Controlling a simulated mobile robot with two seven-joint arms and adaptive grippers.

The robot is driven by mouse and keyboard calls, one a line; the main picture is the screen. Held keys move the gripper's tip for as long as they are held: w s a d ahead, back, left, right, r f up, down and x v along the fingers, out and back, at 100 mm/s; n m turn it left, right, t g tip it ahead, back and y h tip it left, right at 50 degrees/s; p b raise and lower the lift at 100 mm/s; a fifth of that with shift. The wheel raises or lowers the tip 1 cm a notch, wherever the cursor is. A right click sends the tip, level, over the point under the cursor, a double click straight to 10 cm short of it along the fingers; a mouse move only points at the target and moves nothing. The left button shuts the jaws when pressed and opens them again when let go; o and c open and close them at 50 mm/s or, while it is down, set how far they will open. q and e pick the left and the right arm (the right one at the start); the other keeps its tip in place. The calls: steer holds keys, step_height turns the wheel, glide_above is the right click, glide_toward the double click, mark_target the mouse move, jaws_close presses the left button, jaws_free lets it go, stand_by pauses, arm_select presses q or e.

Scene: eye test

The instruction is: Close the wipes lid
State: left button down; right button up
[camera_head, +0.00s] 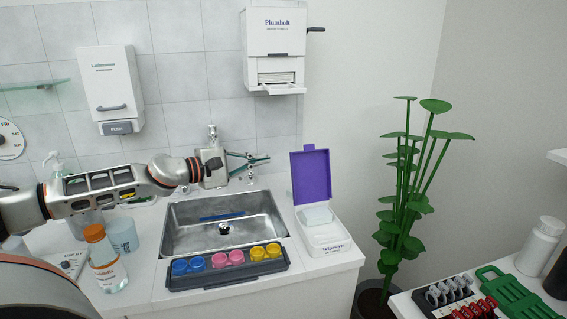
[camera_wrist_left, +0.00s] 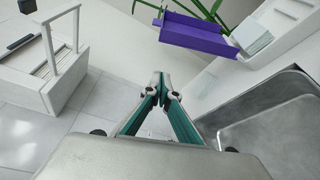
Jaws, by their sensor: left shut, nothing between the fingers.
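The wipes box (camera_head: 322,240) is white and stands on the counter right of the sink. Its purple lid (camera_head: 311,176) is open and stands up at the back of the box. A white wipe (camera_head: 316,216) sticks up from the opening. In the left wrist view the purple lid (camera_wrist_left: 198,36) is at the top, with the white wipe (camera_wrist_left: 252,36) right of it. My left gripper (camera_head: 266,159) is shut and empty above the back of the sink, left of the lid and apart from it. The left wrist view shows its fingertips (camera_wrist_left: 160,80) together. My right gripper is not in view.
The steel sink (camera_head: 180,236) holds a blue item. A dark tray (camera_head: 215,277) of coloured cups lies at its front edge. An orange-capped bottle (camera_head: 105,262) stands left. A towel dispenser (camera_head: 274,45) hangs above, and a plant (camera_head: 405,190) stands right.

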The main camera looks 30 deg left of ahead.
arm_select(q)
steer(key=w+d+p, duration=0.2)
steer(key=d, duration=0.1)
steer(key=w+d+p, duration=0.1)
steer(key=d, duration=0.1)
steer(key=shift+w+r+p, duration=0.15)
steer(key=shift+r+p, duration=0.05)
steer(key=shift+p, duration=0.2)
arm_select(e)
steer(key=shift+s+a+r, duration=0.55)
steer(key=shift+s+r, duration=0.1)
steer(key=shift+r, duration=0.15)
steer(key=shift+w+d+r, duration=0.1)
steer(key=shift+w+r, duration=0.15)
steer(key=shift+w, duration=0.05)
